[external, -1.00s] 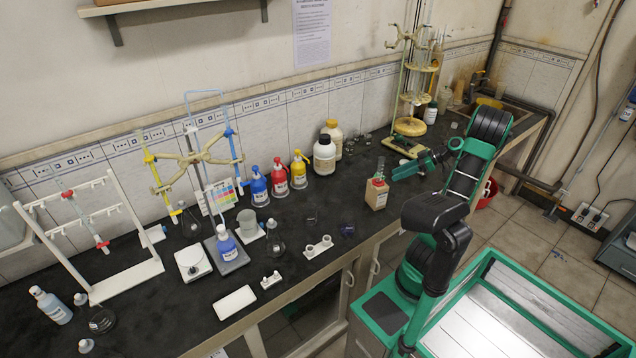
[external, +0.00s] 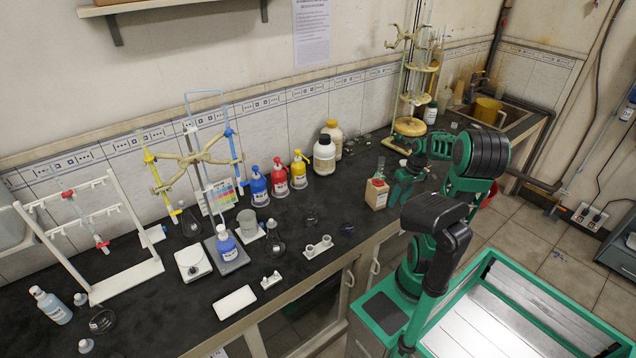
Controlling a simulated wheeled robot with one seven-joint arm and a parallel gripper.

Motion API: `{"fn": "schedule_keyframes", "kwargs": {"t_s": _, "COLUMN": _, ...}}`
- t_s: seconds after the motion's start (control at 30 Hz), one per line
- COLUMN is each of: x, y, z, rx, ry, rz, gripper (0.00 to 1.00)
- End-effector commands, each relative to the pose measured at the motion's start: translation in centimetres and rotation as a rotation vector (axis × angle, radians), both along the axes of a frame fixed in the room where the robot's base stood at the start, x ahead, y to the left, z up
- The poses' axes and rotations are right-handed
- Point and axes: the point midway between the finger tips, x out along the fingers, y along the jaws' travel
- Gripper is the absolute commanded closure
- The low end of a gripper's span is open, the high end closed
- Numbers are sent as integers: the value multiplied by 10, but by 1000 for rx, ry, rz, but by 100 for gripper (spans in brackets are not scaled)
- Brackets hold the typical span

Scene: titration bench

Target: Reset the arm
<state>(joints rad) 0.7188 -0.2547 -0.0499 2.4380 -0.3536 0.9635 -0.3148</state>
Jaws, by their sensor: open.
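My gripper (external: 401,188) is at the end of my green and black arm, on the right part of the dark bench. I cannot tell whether the gripper touches the bottle. My forearm reaches across the bench in front of the lower part of the tall pale stand (external: 411,125).
Blue (external: 258,190), red (external: 279,180) and yellow (external: 299,169) wash bottles stand near the wall, beside white jars (external: 324,158). A burette stand (external: 190,150) and a white rack (external: 130,275) are further left. The bench front is partly clear.

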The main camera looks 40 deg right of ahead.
Motion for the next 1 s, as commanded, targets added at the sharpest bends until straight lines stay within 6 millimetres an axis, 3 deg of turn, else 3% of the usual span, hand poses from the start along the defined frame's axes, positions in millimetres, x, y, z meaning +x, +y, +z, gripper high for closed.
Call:
{"fn": "schedule_keyframes", "kwargs": {"t_s": 0.5, "x": -78, "y": 16, "z": 1, "rx": -134, "ry": 136, "rz": -344, "gripper": 59}}
{"fn": "schedule_keyframes", "kwargs": {"t_s": 1.0, "x": -87, "y": 15, "z": 0, "rx": -143, "ry": 148, "rz": -389, "gripper": 59}}
